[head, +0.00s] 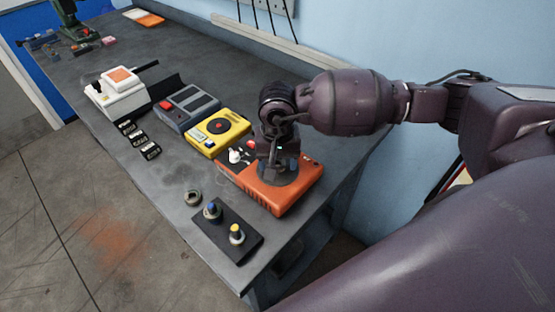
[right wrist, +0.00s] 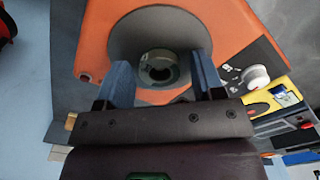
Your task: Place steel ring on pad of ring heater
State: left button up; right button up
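The orange ring heater (head: 283,197) stands near the front right of the bench, with a dark round pad on top. In the right wrist view its orange body (right wrist: 240,25) surrounds the grey pad (right wrist: 125,40). A grey steel ring (right wrist: 158,67) appears to lie on the pad, near its middle. My right gripper (right wrist: 160,77) is open, its two blue-grey fingers on either side of the ring with a gap visible. In the head view the right gripper (head: 281,165) is low over the pad and hides the ring. My left gripper is not in view.
A yellow device (head: 218,131) and a grey device (head: 188,107) stand to the left of the heater. A second ring (head: 193,198) and a dark plate with two knobbed pieces (head: 227,232) are near the front edge. A white device (head: 117,94) stands farther back.

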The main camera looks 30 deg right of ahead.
notch_tip(320, 180, up, 12)
jog(key=shift+r, duration=0.15)
dwell(0.7)
dwell(0.4)
